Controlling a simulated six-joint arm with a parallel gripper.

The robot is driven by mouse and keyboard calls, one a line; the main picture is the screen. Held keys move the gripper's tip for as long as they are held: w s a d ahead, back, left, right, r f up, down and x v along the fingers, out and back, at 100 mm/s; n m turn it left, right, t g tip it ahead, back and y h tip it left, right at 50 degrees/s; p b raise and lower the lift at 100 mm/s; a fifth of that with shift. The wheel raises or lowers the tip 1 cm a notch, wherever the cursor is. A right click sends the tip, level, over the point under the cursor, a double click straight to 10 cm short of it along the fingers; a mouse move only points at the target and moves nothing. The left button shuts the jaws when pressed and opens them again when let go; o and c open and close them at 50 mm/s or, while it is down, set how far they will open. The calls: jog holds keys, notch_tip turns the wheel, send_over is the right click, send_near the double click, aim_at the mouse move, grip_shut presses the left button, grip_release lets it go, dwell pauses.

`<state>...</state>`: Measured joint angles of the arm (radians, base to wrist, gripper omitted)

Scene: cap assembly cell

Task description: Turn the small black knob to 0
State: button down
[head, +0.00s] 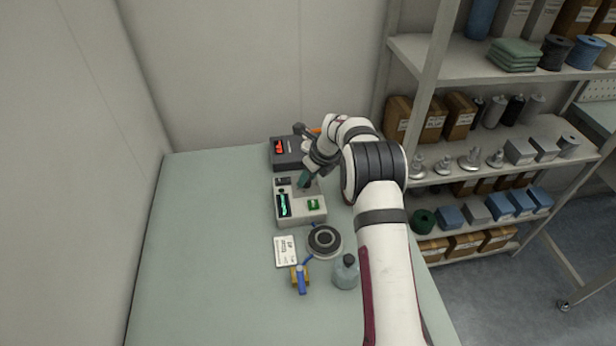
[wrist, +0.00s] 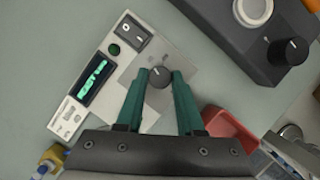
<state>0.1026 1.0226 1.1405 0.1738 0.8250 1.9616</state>
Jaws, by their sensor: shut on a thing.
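The small black knob (wrist: 159,78) sits on the grey panel of a light-coloured control box (head: 312,216), which also shows in the wrist view (wrist: 75,120). My gripper (wrist: 159,80) has its two green fingers closed on the knob's sides, from below in the wrist view. The knob has a pale pointer line on top; the marks around it are too small to read. The box carries a lit green display (wrist: 92,80), a black rocker switch (wrist: 130,30) and a green round button (wrist: 114,50). In the head view my gripper (head: 304,183) hides the knob.
A dark box (head: 287,153) with a larger black knob (wrist: 288,51) stands behind. A red bin (wrist: 230,132) is right of my fingers. A round dial-like device (head: 324,241), a white card (head: 285,251), a bottle (head: 346,272) and a yellow-blue item (head: 300,279) lie in front. The table's left side is clear.

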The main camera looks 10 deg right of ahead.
jog(key=shift+n, duration=0.3)
jog(key=n+g+y, duration=0.1)
jog(key=n, duration=0.3)
jog(key=shift+w+d, duration=0.1)
jog(key=shift+n+g+y, duration=0.3)
jog(key=shift+n+g, duration=0.5)
jog(key=shift+n, duration=1.4)
jog(key=c, duration=0.5)
grip_release()
jog(key=shift+r+m, duration=0.1)
jog(key=shift+m, duration=0.2)
